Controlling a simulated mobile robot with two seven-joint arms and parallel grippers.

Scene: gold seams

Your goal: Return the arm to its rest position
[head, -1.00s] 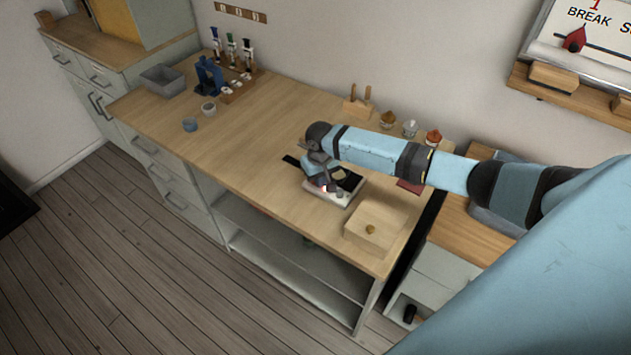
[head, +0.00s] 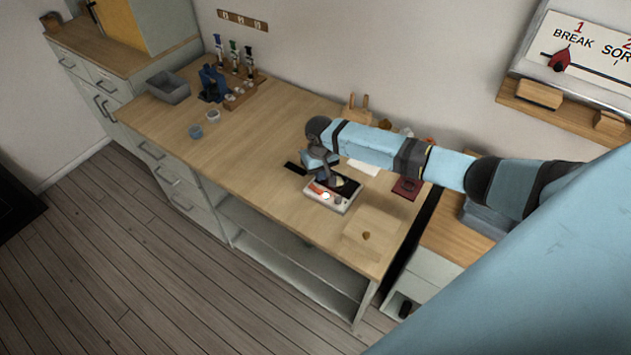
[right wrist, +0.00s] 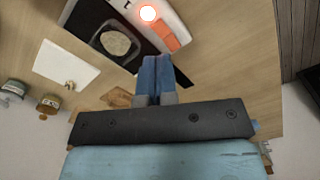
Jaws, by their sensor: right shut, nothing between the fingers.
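My right arm reaches in from the right in the head view. Its gripper (head: 322,178) is above the wooden workbench (head: 250,150), just over the back of a small white device. The right wrist view shows its two blue fingers (right wrist: 157,80) pressed together with nothing between them. The white device (head: 345,207) has a black pad with a pale round disc (right wrist: 116,43), an orange strip and a glowing red-orange light (right wrist: 148,13). The fingertips appear apart from it. My left gripper is in neither view.
A light wooden block (head: 372,232) with a small knob sits near the bench's front right. A white card (right wrist: 66,64) and a dark red booklet (head: 407,187) lie nearby. A grey bin (head: 168,88) and a bottle rack stand at the far left. The bench's middle left is clear.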

